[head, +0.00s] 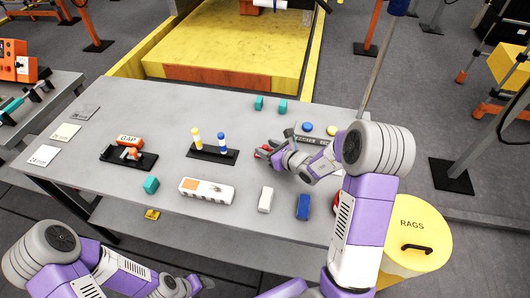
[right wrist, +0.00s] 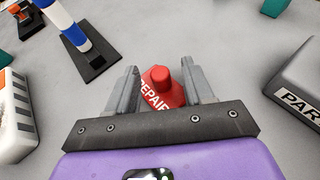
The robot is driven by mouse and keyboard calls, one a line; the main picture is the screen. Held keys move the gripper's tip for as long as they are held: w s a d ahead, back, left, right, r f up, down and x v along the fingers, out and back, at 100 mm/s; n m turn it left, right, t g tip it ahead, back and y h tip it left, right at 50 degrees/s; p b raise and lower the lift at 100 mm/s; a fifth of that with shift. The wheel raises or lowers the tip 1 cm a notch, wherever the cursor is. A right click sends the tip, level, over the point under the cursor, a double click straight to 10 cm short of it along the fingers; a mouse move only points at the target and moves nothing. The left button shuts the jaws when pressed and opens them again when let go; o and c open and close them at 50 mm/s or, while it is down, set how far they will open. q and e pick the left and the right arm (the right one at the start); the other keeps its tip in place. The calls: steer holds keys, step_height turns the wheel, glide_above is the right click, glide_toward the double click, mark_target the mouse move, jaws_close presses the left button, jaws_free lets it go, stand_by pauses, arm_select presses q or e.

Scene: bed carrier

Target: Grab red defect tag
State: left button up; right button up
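A red tag piece with a raised knob and white lettering that reads like "REPAIR" (right wrist: 163,88) lies on the grey table. In the head view its red edge (head: 262,153) shows beside my right gripper (head: 274,153), which covers the rest. In the right wrist view my right gripper (right wrist: 162,88) has its two fingers apart, one on each side of the red piece. A gap shows at the left finger; contact at the right one is unclear. My left gripper (head: 192,287) is low at the bottom edge, away from the table items, its fingers too unclear to judge.
A black stand with blue-and-white and yellow-and-white posts (head: 212,152) is left of my right gripper. A grey lettered block (head: 312,139) is just behind it. A yellow rags bin (head: 425,262) stands right.

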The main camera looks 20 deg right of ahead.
jaws_close()
